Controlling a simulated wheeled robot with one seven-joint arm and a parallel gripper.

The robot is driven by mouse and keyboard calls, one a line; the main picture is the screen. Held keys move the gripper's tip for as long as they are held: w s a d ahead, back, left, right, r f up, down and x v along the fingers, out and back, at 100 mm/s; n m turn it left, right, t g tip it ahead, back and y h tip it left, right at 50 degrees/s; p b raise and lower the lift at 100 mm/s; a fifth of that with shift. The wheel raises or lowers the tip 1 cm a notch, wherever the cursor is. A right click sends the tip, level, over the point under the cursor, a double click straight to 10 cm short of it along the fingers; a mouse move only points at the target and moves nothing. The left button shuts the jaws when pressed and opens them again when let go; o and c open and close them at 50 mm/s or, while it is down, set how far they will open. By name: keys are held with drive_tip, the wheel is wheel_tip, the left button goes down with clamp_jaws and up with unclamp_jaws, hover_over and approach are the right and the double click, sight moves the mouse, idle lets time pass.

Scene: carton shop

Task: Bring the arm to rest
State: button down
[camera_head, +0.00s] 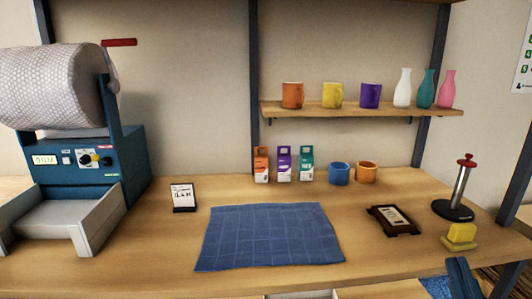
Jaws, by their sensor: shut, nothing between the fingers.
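My gripper does not show clearly in the head view, and no fingertips can be made out. A dark blue upright piece (462,278) stands at the bottom right, in front of the table's front edge. I cannot tell what it is. The wooden table (375,270) fills the lower part of the view, and no arm reaches over it.
A blue cloth (268,237) lies mid-table. A bubble-wrap machine (85,165) stands left, beside a small card stand (183,197). Cartons (284,164), mugs (339,174), a dark tray (393,220), a yellow block (461,234) and a red-knobbed post (460,188) stand around it. A shelf (345,109) holds mugs and vases.

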drive_tip(key=s+a+f+m+g, duration=0.1)
drive_tip(key=s+f+g, duration=0.2)
drive_tip(key=s, duration=0.6)
drive_tip(key=s+a+f+m+g, duration=0.1)
drive_tip(key=s+f+g, duration=0.3)
drive_tip(key=s, duration=0.6)
drive_tip(key=s+a+f+m+g, duration=0.1)
drive_tip(key=s+f+m+g, duration=0.2)
drive_tip(key=s+f, duration=0.3)
drive_tip(key=s, duration=0.4)
drive_tip(key=shift+s+f, duration=0.2)
drive_tip(key=shift+f, duration=0.1)
